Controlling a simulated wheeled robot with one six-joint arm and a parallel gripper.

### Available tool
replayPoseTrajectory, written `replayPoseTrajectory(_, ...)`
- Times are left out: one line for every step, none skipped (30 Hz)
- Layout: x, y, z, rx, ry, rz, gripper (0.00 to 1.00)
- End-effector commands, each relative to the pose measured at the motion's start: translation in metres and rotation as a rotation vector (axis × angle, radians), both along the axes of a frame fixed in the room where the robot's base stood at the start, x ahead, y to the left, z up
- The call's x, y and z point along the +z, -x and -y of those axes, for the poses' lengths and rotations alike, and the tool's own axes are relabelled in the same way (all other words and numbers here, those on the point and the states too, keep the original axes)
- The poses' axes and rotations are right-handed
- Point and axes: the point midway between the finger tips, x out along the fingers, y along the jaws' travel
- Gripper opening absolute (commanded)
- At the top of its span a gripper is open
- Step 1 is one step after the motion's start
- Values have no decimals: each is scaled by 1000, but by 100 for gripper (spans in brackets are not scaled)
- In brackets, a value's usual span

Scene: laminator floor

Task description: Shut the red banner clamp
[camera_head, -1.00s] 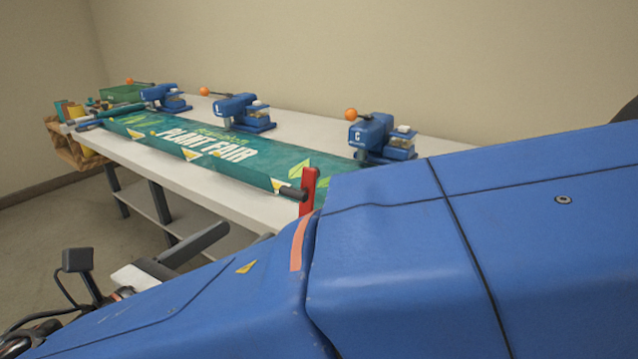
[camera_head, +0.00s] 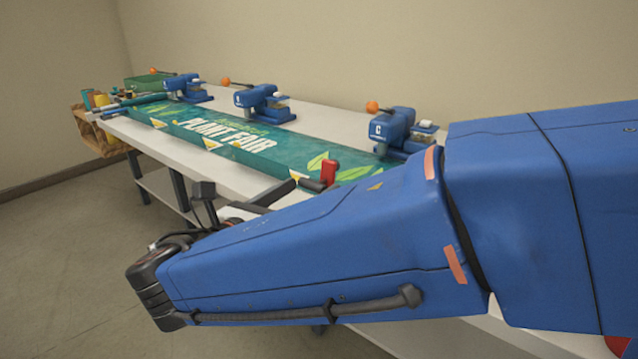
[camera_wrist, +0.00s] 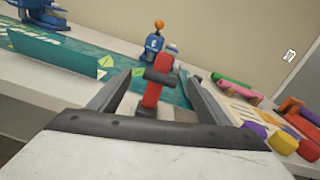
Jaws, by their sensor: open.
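The red banner clamp (camera_wrist: 152,92) stands up at the near edge of the green Plant Fair banner (camera_wrist: 90,62), with a dark crossbar (camera_wrist: 160,77) near its top. In the head view the top of the clamp (camera_head: 329,171) shows beside the dark end of the banner's rod, its lower part hidden behind my arm. My gripper (camera_wrist: 158,82) is open. In the wrist view its two dark fingers stand either side of the clamp, apart from it; I cannot tell how far beyond the fingertips the clamp is.
Blue presses with orange knobs stand along the table's back, the nearest one marked C (camera_head: 398,132). In the wrist view several coloured pieces (camera_wrist: 283,143) lie on the right. A green crate (camera_head: 150,83) is at the far end.

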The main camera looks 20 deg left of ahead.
Motion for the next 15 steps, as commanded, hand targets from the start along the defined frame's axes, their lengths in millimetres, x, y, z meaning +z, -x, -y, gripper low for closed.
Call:
replayPoseTrajectory(0, -8, 4, -4, 0, 0, 71)
replayPoseTrajectory(0, -12, 6, -4, 0, 0, 71)
replayPoseTrajectory(0, -17, 7, -2, 0, 0, 71)
replayPoseTrajectory(0, -20, 8, -2, 0, 0, 71)
replayPoseTrajectory(0, -23, 10, -3, 0, 1, 71)
replayPoseTrajectory(0, -27, 11, -3, 0, 1, 71)
replayPoseTrajectory(0, -29, 12, -2, 0, 0, 71)
replayPoseTrajectory(0, -31, 12, -2, 0, 0, 71)
replayPoseTrajectory(0, -33, 13, -1, 0, -1, 71)
replayPoseTrajectory(0, -34, 13, -1, 0, -1, 71)
replayPoseTrajectory(0, -35, 14, -1, 0, -1, 71)
replayPoseTrajectory(0, -36, 14, -1, 0, 0, 71)
replayPoseTrajectory(0, -37, 14, -1, 0, 0, 71)
replayPoseTrajectory(0, -37, 14, -1, 0, 0, 71)
replayPoseTrajectory(0, -37, 14, -1, 0, 0, 71)
